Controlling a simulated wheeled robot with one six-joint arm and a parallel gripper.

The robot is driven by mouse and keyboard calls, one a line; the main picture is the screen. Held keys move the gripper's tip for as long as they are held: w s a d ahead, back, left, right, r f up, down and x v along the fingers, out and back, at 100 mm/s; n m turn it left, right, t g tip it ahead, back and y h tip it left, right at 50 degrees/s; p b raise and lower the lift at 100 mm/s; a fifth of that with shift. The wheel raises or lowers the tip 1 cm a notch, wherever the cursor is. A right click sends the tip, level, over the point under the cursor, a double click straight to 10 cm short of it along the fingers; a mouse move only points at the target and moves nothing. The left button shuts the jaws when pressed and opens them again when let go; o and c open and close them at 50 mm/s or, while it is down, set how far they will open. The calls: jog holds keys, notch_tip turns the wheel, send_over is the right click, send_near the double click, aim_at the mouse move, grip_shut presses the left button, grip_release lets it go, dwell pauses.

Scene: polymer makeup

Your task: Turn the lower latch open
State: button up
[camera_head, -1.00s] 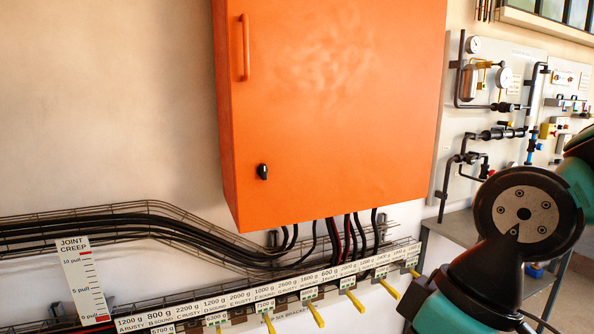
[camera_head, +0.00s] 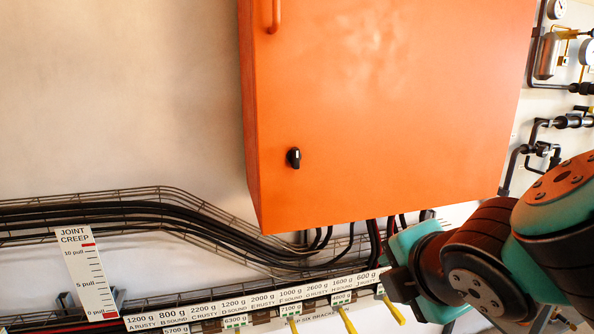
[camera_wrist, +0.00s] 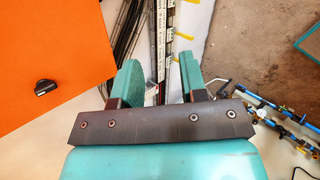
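The lower latch (camera_head: 293,158) is a small black knob on the lower left of the orange cabinet door (camera_head: 390,110). Its grip stands about upright in the head view. The latch also shows in the wrist view (camera_wrist: 46,87), at the left on the orange door (camera_wrist: 40,45). My gripper (camera_wrist: 160,78) is open, with its two green fingers apart and nothing held between them. It is well away from the latch, below and to the right of it in the head view, near the cabinet's lower edge.
An orange handle (camera_head: 277,14) sits above the latch. Black cables on a wire tray (camera_head: 150,214) run below the cabinet. A labelled strip (camera_head: 240,304) with yellow pegs (camera_head: 392,310) lies under them. Pipework (camera_head: 555,123) is at the right. The space before the door is clear.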

aim_at(297, 158)
jog(key=a+r+n+t+y+b, duration=0.1)
jog(key=a+r+n+t+y, duration=0.1)
jog(key=a+r+n+t, duration=0.45)
jog(key=a+r+n+t+y, duration=0.2)
jog(key=r+n, duration=0.2)
jog(key=n, duration=0.6)
jog(key=p+x, duration=0.4)
jog(key=x, duration=0.1)
jog(key=p+x, duration=0.9)
jog(key=x, duration=0.1)
jog(key=shift+a, duration=0.3)
jog(key=shift+w+a+f+p, duration=0.2)
jog(key=shift+w+p, duration=0.15)
jog(key=shift+w, duration=0.25)
grip_shut()
